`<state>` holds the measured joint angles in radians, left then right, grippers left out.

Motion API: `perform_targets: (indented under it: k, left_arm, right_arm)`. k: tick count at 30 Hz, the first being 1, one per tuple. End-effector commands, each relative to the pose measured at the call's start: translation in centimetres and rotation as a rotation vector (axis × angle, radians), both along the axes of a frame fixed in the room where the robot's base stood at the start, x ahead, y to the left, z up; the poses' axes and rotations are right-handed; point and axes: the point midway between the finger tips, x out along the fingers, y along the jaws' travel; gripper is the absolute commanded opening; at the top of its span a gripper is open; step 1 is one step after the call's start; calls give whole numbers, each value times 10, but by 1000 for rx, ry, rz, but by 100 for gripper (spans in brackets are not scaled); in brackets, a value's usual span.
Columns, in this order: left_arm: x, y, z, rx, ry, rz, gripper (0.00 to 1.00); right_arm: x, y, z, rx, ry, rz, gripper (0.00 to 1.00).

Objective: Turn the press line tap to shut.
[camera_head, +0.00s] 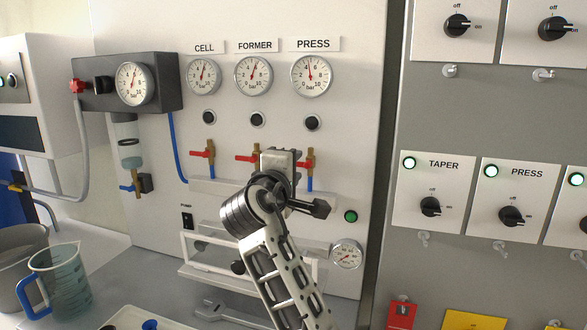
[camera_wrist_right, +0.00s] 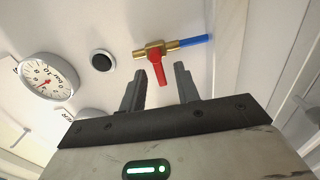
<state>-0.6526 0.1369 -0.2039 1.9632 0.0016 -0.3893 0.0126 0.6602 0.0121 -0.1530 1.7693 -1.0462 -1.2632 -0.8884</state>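The press line tap (camera_head: 311,156) is the rightmost of three taps on the panel, below the PRESS gauge. It has a brass body, a red lever and a blue hose below it. My right gripper (camera_head: 290,163) is in front of it and hides part of its lever. In the right wrist view the tap's brass body (camera_wrist_right: 152,49) and red lever (camera_wrist_right: 157,68) show clearly. The lever stands crosswise to the blue hose. My right gripper (camera_wrist_right: 159,77) is open, its fingers on either side of the lever; contact is not visible. My left gripper is not in view.
The former tap (camera_head: 244,157) is close on the left, partly behind my right gripper. The cell tap (camera_head: 200,154) is further left. The PRESS gauge (camera_head: 311,75) and a black knob (camera_head: 312,123) are above. A white rail (camera_head: 205,187) runs below the taps.

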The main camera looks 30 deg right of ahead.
Motion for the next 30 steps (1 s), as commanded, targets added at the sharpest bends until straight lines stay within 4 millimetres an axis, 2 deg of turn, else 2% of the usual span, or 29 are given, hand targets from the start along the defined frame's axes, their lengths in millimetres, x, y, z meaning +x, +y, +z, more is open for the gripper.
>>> perform_targets:
  k: [5,15,21,25,30]
  left_arm:
    - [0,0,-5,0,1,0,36]
    - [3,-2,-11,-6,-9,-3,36]
    - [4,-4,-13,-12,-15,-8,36]
    - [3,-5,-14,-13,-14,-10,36]
    - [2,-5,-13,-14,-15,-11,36]
  right_arm:
    - [-10,13,-2,1,-2,3,32]
    - [-61,73,-3,4,-2,5,32]
    - [-88,103,-2,4,0,4,32]
    - [-98,115,-1,3,0,2,32]
    - [-103,121,-1,2,1,0,32]
